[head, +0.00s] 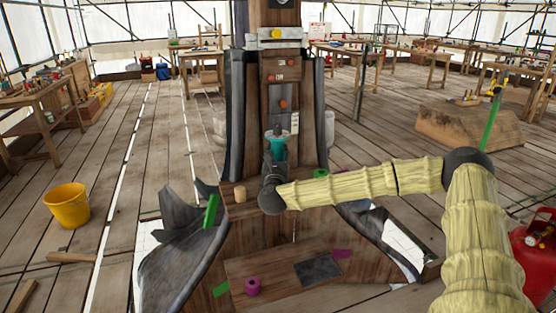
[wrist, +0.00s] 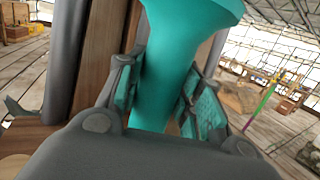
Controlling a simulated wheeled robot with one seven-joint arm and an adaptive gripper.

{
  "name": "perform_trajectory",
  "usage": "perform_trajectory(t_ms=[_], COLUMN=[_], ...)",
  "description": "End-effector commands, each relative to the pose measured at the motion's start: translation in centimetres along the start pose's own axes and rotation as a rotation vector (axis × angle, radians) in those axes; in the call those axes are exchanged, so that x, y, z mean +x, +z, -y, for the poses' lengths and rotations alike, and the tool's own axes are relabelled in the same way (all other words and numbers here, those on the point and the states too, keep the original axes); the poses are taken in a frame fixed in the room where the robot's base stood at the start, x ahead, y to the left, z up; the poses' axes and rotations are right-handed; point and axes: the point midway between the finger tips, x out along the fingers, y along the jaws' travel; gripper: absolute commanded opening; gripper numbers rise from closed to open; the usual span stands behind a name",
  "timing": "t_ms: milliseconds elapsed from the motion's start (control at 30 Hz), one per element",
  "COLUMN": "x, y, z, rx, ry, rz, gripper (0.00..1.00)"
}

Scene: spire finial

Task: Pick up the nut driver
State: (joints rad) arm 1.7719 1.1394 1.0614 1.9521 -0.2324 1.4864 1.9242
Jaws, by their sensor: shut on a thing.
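The nut driver shows as a teal, flared piece in the middle of the head view (head: 278,146), upright in front of the wooden post. In the wrist view its smooth teal body (wrist: 176,60) fills the space between the fingers and widens at the top. My gripper (head: 273,160) is shut on it, with teal finger pads on both sides in the wrist view (wrist: 158,88). The lower end of the nut driver is hidden by my gripper. I cannot tell whether it touches the wood below.
The dark-sided wooden post (head: 283,75) rises close behind my gripper. A small wooden cylinder (head: 240,194) stands on the ledge at left. A yellow bucket (head: 68,205) stands on the open plank floor, with workbenches farther back.

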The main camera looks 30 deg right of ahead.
Motion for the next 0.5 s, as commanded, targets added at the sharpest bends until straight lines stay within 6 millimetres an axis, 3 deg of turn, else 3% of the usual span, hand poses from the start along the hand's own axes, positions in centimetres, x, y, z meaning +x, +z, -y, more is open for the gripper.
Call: perform_trajectory(t_ms=[200, 500], x=[0.1, -5.1], y=[2.2, 3.3], z=[-0.1, 0.0], rx=[0.002, 0.002], ry=[0.002, 0.004], rz=[0.003, 0.003], gripper=[0.07, 0.07])
